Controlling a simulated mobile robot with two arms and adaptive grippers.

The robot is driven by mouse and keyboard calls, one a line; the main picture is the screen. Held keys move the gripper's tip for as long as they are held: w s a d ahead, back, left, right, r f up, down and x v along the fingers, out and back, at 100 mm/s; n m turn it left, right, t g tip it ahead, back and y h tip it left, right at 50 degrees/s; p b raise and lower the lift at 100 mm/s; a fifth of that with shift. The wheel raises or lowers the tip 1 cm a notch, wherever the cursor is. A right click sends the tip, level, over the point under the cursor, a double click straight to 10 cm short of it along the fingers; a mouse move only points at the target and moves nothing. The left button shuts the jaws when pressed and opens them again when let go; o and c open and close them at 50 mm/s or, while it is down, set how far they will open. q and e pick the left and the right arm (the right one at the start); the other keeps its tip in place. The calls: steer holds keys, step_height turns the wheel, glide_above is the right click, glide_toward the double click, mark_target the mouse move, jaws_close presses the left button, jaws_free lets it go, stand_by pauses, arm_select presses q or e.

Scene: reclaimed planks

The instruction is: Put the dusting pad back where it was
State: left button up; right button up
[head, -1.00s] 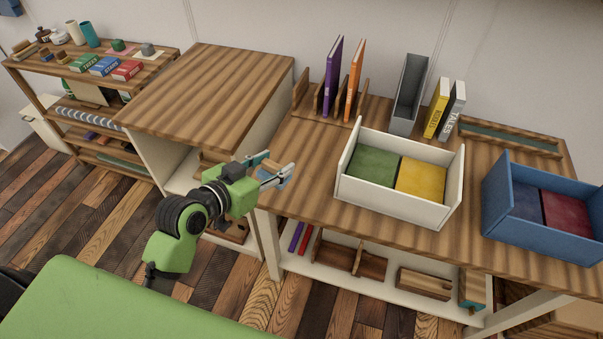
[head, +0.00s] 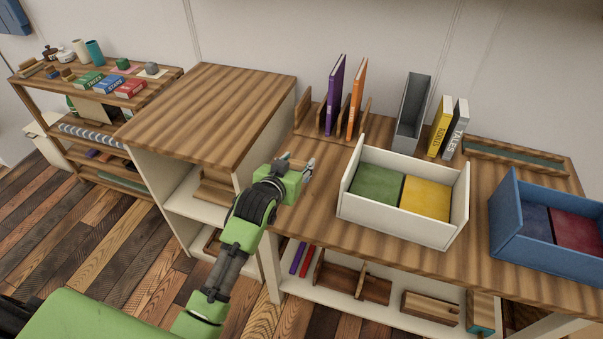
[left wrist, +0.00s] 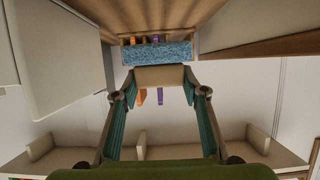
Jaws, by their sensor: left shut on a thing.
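My left gripper (head: 297,170) is over the left front part of the wooden worktable (head: 315,205), left of the white box. In the left wrist view the gripper (left wrist: 160,84) is shut on the dusting pad, which has a beige block (left wrist: 160,76) and a speckled blue face (left wrist: 158,53). The fingers grip the beige block at its sides. The blue face points away from the palm, toward brown wood. I cannot tell whether it touches anything. In the head view the gripper mostly hides the pad. My right gripper is not in view.
A white box (head: 350,212) with green and yellow cloths stands right of the gripper. A rack with a purple book (head: 336,95) and an orange book (head: 357,98) stands behind. A wooden-topped cabinet (head: 215,105) is on the left. A blue box (head: 530,242) stands at the right.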

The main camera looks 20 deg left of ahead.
mark_target(301, 166)
arm_select(q)
steer(key=w+f, duration=0.1)
steer(key=f, duration=0.1)
steer(key=w+f, duration=0.2)
steer(key=shift+w+f, duration=0.35)
steer(key=shift+f, duration=1.55)
steer(key=o, duration=1.1)
steer(key=v, duration=1.2)
steer(key=shift+r, duration=0.1)
